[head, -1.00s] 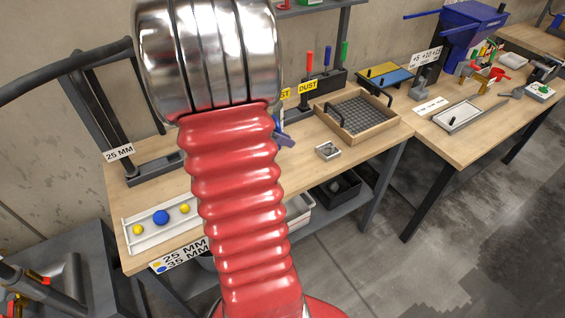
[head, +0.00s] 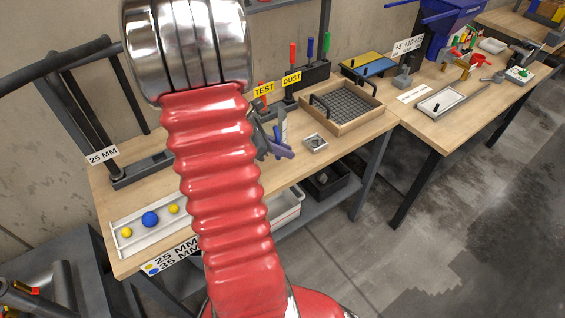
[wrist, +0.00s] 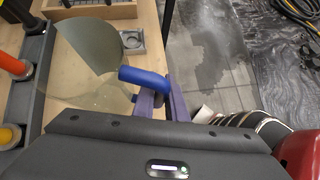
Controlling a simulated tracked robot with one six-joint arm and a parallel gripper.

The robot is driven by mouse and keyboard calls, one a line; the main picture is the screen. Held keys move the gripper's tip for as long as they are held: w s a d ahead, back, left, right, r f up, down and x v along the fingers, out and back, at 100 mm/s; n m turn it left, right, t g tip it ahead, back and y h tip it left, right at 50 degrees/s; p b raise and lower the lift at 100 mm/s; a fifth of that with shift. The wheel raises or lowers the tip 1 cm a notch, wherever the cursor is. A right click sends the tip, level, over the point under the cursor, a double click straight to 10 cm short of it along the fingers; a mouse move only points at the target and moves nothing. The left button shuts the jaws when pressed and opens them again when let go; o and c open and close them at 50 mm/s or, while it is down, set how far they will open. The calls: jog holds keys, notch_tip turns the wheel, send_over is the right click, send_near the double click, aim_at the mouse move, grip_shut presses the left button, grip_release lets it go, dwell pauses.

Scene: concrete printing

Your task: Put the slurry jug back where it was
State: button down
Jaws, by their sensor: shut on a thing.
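The slurry jug (wrist: 75,75) is a clear vessel with grey slurry in it and a blue handle (wrist: 143,76). In the wrist view it is over the bench top, left of my fingers. My gripper (wrist: 162,100) has purple fingers and is shut on the blue handle. In the head view my gripper (head: 278,148) shows just right of my red arm sleeve, over the bench. A pale part of the jug (head: 283,122) shows beside it, mostly hidden. I cannot tell whether the jug's base touches the bench.
A small grey square mould (head: 315,143) is right of my gripper. Behind it stand a wooden sieve tray (head: 345,122) and a dark tool rack (head: 307,80) by the TEST and DUST labels. A white ball tray (head: 127,243) is at the left front.

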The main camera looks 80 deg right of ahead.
jog(key=shift+f, duration=0.7)
jog(key=shift+f, duration=1.85)
jog(key=shift+f, duration=0.1)
jog(key=c, duration=1.8)
grip_release()
jog(key=v, duration=1.2)
